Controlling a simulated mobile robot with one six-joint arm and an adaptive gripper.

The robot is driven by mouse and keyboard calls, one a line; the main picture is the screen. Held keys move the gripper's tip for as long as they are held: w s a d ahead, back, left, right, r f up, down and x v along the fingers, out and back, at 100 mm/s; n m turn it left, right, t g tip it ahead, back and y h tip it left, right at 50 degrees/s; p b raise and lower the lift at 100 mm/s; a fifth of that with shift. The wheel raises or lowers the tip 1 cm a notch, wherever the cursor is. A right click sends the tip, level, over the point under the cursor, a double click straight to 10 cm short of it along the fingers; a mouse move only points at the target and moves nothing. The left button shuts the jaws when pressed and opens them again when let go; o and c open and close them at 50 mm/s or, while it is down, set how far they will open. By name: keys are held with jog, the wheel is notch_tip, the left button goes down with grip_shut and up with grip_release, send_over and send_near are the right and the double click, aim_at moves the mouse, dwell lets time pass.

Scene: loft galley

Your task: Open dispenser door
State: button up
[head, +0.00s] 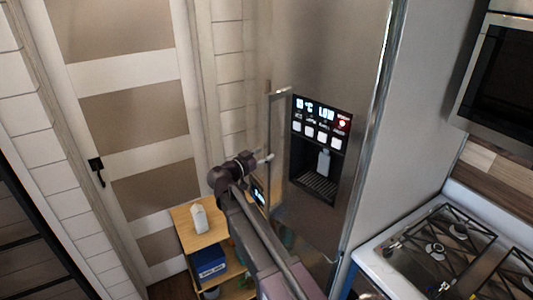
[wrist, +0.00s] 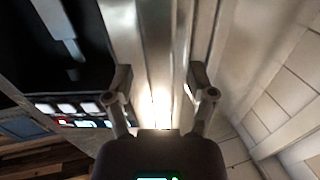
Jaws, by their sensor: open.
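The dispenser door (head: 279,135) is a narrow panel on the left side of the dispenser recess (head: 318,168) in the steel fridge front. It stands swung outward, and the recess with its lit control panel (head: 322,116) is uncovered. My gripper (head: 268,157) is at the door's left side, by its free edge. In the wrist view my gripper (wrist: 160,85) has its two fingers apart, with a bright upright metal strip (wrist: 157,45), seemingly the door's edge, between or beyond them. I cannot tell whether either finger touches it.
A small wooden shelf (head: 190,222) with a white bottle (head: 200,218) and a blue box (head: 209,262) stands below my arm. A gas stove (head: 435,250) is at the right. A panelled room door (head: 135,125) is at the left.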

jog(key=shift+x, duration=0.8)
grip_shut()
jog(key=shift+s, duration=0.15)
